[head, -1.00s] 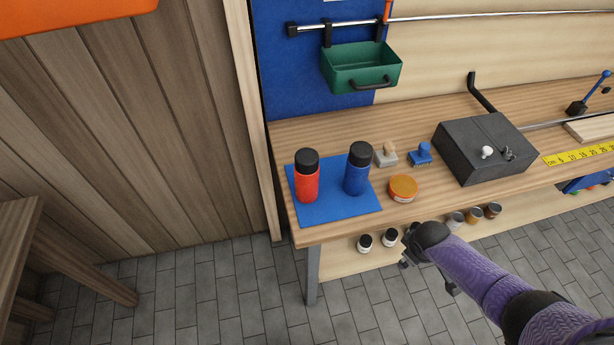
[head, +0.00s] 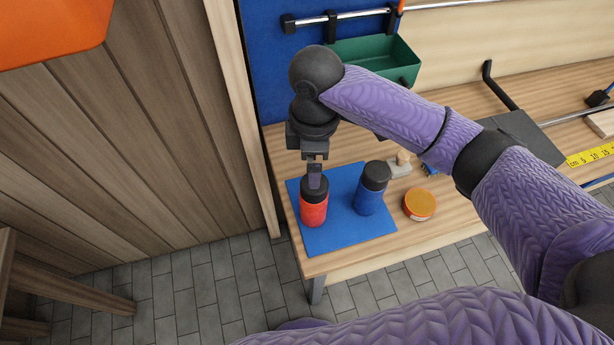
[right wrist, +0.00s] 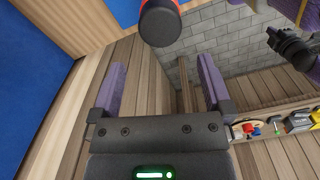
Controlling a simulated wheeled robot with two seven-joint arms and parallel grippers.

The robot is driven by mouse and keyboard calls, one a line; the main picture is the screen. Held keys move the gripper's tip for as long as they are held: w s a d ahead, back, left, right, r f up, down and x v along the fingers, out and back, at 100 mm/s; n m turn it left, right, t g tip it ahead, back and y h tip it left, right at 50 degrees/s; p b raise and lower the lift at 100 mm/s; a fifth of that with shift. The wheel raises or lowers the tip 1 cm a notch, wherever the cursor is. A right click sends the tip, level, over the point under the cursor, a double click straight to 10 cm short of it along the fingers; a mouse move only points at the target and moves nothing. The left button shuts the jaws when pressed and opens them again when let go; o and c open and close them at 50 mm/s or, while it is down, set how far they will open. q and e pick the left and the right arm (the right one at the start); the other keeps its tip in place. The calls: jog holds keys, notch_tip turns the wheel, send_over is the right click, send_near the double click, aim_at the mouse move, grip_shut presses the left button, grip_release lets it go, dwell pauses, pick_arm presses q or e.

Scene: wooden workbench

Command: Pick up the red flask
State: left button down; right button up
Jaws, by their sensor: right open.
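The red flask (head: 313,212) has a black cap and stands upright on the left part of a blue mat (head: 342,242). In the right wrist view its cap (right wrist: 160,24) shows at the top, beyond the fingertips. My right gripper (head: 315,180) overlaps the flask's cap in the head view, and I cannot tell whether it touches. In the right wrist view the right gripper (right wrist: 161,68) is open, its two fingers apart with nothing between them. A black gripper end, apparently my left gripper (right wrist: 292,46), shows at the upper right there; its jaws are unclear.
A blue flask (head: 369,192) with a black cap stands close right of the red one. An orange round tin (head: 419,204) lies beside the mat. A green bin (head: 385,55) hangs behind. The mat's front is bare, near the bench's left end.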

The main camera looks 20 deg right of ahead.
aim_at(314, 201)
notch_tip(314, 201, down, 10)
jog(key=b, duration=0.3)
jog(key=shift+d+r, duration=0.15)
jog(key=shift+d, duration=0.1)
jog(key=shift+s, duration=0.1)
jog(key=shift+c, duration=1.2)
pick_arm(q)
jog(key=f, duration=0.1)
jog(key=s+f, duration=0.1)
jog(key=f, duration=0.1)
jog(key=shift+s+f, duration=0.1)
jog(key=shift+f, duration=0.2)
pick_arm(e)
grip_shut()
